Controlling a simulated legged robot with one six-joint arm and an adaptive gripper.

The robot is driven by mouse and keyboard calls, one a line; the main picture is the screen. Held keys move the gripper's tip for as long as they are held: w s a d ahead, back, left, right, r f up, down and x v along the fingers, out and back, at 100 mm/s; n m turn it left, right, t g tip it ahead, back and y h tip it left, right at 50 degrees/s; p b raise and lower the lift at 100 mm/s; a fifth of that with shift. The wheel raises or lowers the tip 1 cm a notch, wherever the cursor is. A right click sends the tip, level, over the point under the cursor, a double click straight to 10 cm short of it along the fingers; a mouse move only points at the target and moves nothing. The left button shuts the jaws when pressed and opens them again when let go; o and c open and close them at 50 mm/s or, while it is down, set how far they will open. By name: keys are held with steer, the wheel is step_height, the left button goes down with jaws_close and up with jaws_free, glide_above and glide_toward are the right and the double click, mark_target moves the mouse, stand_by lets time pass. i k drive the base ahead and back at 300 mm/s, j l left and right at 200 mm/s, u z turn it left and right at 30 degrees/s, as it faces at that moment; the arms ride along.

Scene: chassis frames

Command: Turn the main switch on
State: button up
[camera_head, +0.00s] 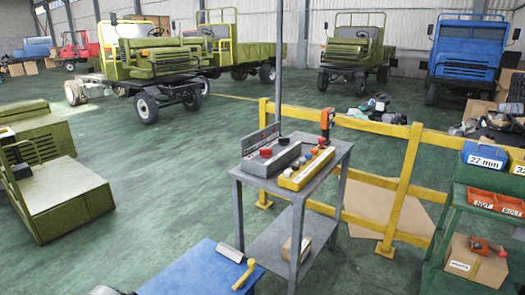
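A grey control box (272,158) with an upright label plate (260,138) stands on a grey metal table (338,150) near the middle of the view.
A yellow railing (402,190) runs behind and right of the table. A blue table (205,272) with a yellow-handled thing (243,275) is in front. A green rack (470,208) with bins stands at right. Trucks are at the back. Green floor is open at left.

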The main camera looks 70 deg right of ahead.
mark_target(265, 153)
steer(key=z, duration=2.4)
steer(key=k, duration=0.25)
steer(key=k+u, duration=0.2)
steer(key=u, duration=0.2)
steer(key=k+j+u, duration=0.1)
steer(key=u, duration=0.35)
steer(key=i+l+u, duration=0.1)
steer(key=l, duration=0.2)
steer(key=i+l, duration=0.15)
steer(key=l, duration=0.2)
steer(key=i+l+u, duration=0.15)
steer(key=l, duration=0.15)
steer(key=i+l+u, duration=0.1)
steer(key=l, duration=0.2)
steer(key=i+l, duration=0.15)
steer(key=l, duration=0.25)
steer(key=i+l, duration=0.15)
steer(key=l, duration=0.25)
steer(key=i+l, duration=0.2)
steer(key=l, duration=0.2)
steer(key=i+l, duration=0.15)
steer(key=l, duration=0.25)
steer(key=i+l, duration=0.15)
steer(key=l, duration=0.25)
steer(key=i+l, duration=0.15)
steer(key=l, duration=0.25)
steer(key=i+l, duration=0.15)
steer(key=l, duration=0.25)
